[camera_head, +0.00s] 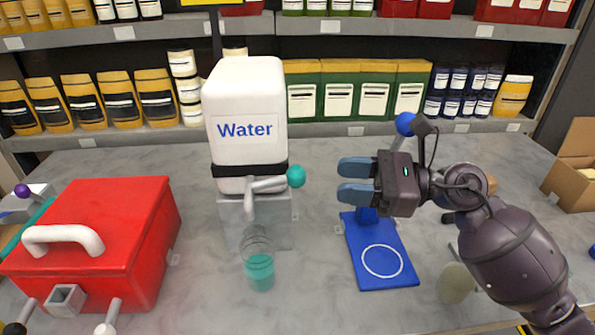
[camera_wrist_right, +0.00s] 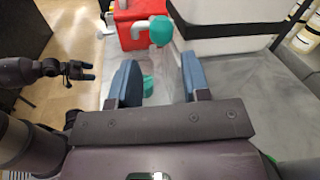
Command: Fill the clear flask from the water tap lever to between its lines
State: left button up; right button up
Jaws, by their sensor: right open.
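The clear flask (camera_head: 257,240) stands upright on the counter below the tap spout (camera_head: 250,207). Teal liquid (camera_head: 260,272) fills about its lower half; faint rings show on the clear wall above, too small to read the level against. The water tap lever (camera_head: 268,184) points right and ends in a teal ball (camera_head: 296,176), also in the right wrist view (camera_wrist_right: 161,30). My right gripper (camera_head: 356,181) is open and empty, right of the ball and apart from it. My left gripper (camera_wrist_right: 88,71) shows only small in the right wrist view; its opening is unclear.
A white Water tank (camera_head: 247,85) stands on a grey block (camera_head: 228,212). A red box (camera_head: 110,220) with a white handle is at left. A blue stand (camera_head: 358,255) with a white ring lies below my right gripper. A cardboard box (camera_head: 572,180) is far right. Stocked shelves line the back.

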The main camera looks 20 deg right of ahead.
aim_at(297, 176)
jog(key=p+x, duration=0.1)
jog(key=x, duration=0.7)
jog(key=shift+w+a, duration=0.25)
grip_shut()
